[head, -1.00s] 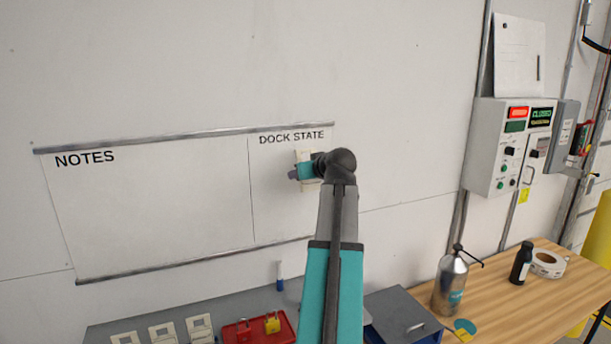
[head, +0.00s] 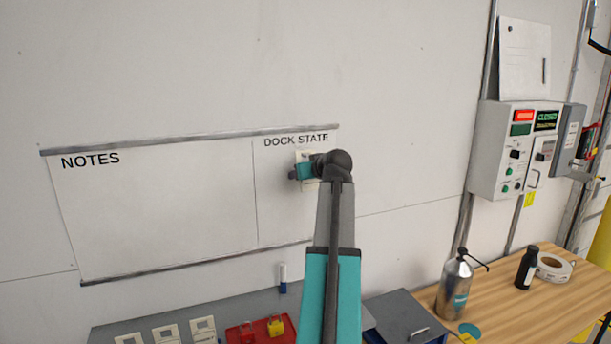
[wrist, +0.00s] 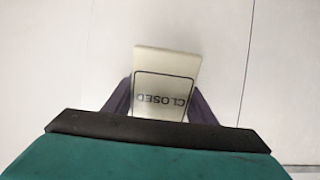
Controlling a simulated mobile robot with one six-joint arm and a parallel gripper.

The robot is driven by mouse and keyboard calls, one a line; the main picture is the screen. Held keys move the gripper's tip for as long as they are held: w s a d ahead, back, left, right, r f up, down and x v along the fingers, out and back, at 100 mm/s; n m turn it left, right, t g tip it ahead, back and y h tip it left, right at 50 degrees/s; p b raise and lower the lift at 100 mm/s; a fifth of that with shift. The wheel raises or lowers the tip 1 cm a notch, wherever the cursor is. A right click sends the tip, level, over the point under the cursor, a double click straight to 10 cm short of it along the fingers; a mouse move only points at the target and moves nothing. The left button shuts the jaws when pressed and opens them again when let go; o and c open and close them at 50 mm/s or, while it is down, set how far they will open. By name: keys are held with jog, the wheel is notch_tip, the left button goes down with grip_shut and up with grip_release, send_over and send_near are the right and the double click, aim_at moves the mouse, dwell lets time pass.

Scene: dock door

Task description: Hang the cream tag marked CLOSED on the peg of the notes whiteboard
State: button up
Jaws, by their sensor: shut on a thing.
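The cream tag (wrist: 166,82) marked CLOSED stands between the two dark fingers of my gripper (wrist: 160,98) in the wrist view, its lettering upside down there. In the head view my gripper (head: 296,173) is shut on this tag (head: 304,156), in front of the DOCK STATE panel (head: 283,205). The tag's edges show above and below the gripper. Whether the tag touches the board or a peg there is hidden. The notes whiteboard (head: 150,210) is the wide panel to the left, and its face looks bare. I cannot make out a peg on it.
Below the boards, a grey surface (head: 238,309) holds several cream pieces (head: 165,334), a red tray (head: 248,333) with a yellow padlock (head: 276,325), and a marker (head: 283,279). A metal bottle (head: 455,288) stands on the wooden bench right. The wall before NOTES is clear.

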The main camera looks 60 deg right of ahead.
jog(key=shift+w+d+f, duration=0.1)
jog(key=shift+w, duration=0.05)
dwell(0.8)
jog(key=o, duration=1.2)
jog(key=shift+d, duration=0.1)
jog(key=shift+w+f, duration=0.1)
jog(key=shift+s+a, duration=0.2)
jog(key=shift+a, duration=0.1)
jog(key=b+v, duration=0.1)
jog(key=v, duration=0.3)
jog(key=b+v, duration=0.1)
jog(key=v, duration=0.4)
jog(key=b+v, duration=0.2)
jog(key=v, duration=0.3)
jog(key=shift+s+d, duration=0.15)
jog(key=shift+d, duration=0.2)
